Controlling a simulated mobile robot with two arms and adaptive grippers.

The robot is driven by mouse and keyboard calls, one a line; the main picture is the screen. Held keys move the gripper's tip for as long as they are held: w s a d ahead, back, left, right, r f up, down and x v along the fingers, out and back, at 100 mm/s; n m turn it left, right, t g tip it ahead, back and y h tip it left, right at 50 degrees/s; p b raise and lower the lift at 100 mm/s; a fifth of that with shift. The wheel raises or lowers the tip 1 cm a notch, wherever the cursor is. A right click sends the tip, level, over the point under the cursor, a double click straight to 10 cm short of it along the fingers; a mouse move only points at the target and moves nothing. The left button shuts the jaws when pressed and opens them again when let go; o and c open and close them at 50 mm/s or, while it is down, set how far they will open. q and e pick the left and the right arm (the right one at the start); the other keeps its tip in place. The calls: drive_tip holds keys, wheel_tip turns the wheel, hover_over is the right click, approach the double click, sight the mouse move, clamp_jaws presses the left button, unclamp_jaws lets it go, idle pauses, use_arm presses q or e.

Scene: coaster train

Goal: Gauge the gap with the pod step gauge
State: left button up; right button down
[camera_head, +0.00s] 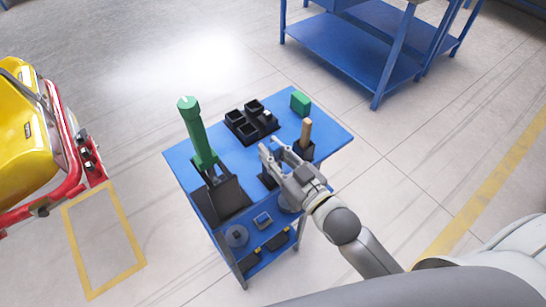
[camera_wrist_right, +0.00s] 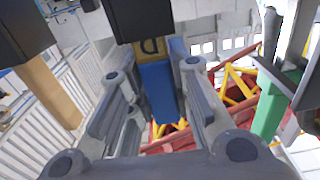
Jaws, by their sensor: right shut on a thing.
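My right gripper (camera_head: 271,152) is over the near right part of the blue cart top, by a black holder (camera_head: 269,180). In the right wrist view the right gripper (camera_wrist_right: 158,82) has its fingers on both sides of a blue handle with a yellowish, marked end, which looks like the pod step gauge (camera_wrist_right: 159,92). It is shut on the handle. The yellowish end meets a black block (camera_wrist_right: 140,18); I cannot tell whether it sits inside it. The yellow coaster car (camera_head: 27,125) with its red frame stands on the floor at the left. My left gripper is not in view.
On the blue cart (camera_head: 182,160) a tall green-handled tool (camera_head: 196,130) stands in a dark holder. A black compartment tray (camera_head: 237,122), a green block (camera_head: 300,102) and a wooden handle (camera_head: 306,130) in a black holder are close by. A blue workbench (camera_head: 340,45) stands behind.

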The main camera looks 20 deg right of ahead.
drive_tip(key=shift+r, duration=0.1)
wheel_tip(320, 180, up, 10)
drive_tip(key=shift+f, duration=0.1)
idle(0.4)
